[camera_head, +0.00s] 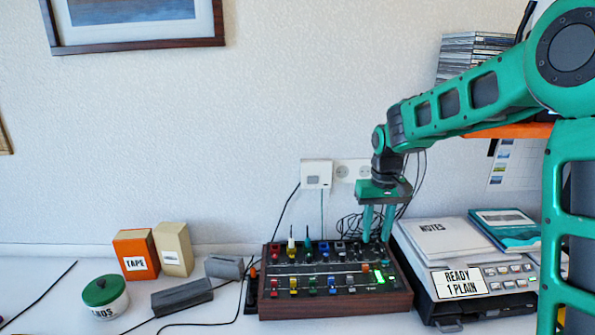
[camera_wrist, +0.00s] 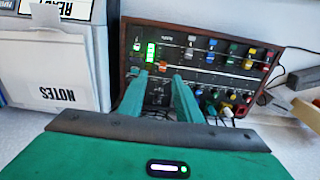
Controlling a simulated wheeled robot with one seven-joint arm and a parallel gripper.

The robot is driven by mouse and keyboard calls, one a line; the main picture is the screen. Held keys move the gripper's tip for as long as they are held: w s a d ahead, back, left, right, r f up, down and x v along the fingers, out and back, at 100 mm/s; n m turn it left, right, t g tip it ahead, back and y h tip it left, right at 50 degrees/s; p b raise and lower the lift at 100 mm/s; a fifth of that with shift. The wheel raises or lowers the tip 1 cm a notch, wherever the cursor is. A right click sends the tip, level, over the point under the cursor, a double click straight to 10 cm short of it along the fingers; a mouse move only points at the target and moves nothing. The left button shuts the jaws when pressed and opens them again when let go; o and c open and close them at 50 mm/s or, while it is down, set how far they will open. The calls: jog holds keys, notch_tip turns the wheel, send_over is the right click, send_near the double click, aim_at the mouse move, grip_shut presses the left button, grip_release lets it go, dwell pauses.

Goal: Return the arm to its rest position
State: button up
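My arm reaches in from the right, and my green gripper (camera_head: 376,238) points down over the back right part of a wood-sided control box (camera_head: 335,303). In the wrist view my gripper (camera_wrist: 159,79) has its two fingers apart, with only panel visible between them. The fingertips are at or just above the panel; I cannot tell whether they touch it. The box carries several coloured knobs and switches, and a lit green indicator (camera_head: 381,275) that also shows in the wrist view (camera_wrist: 151,52).
Right of the box stands a grey machine (camera_head: 480,278) labelled "READY 1 PLAIN", with a "NOTES" pad (camera_head: 440,238) on top. An orange shelf (camera_head: 508,130) with stacked cases is above. Left are small boxes (camera_head: 136,255), a green-lidded tin (camera_head: 105,296) and cables.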

jog(key=s+d+r+t, duration=0.2)
jog(key=s, duration=0.7)
jog(key=s+d+r+t, duration=0.2)
jog(key=s+d, duration=0.1)
jog(key=s, duration=0.7)
jog(key=s+d+f+m+g, duration=0.1)
jog(key=s+d+m+g, duration=0.1)
jog(key=s+d, duration=0.3)
jog(key=s+d+f+m+g, duration=0.1)
jog(key=s+d+m, duration=0.3)
jog(key=s, duration=0.7)
jog(key=shift+s+d+f+g, duration=0.35)
jog(key=shift+d+g, duration=0.35)
jog(key=shift+d, duration=0.5)
jog(key=shift+r, duration=0.1)
jog(key=shift+w+f, duration=0.25)
jog(key=shift+w, duration=0.3)
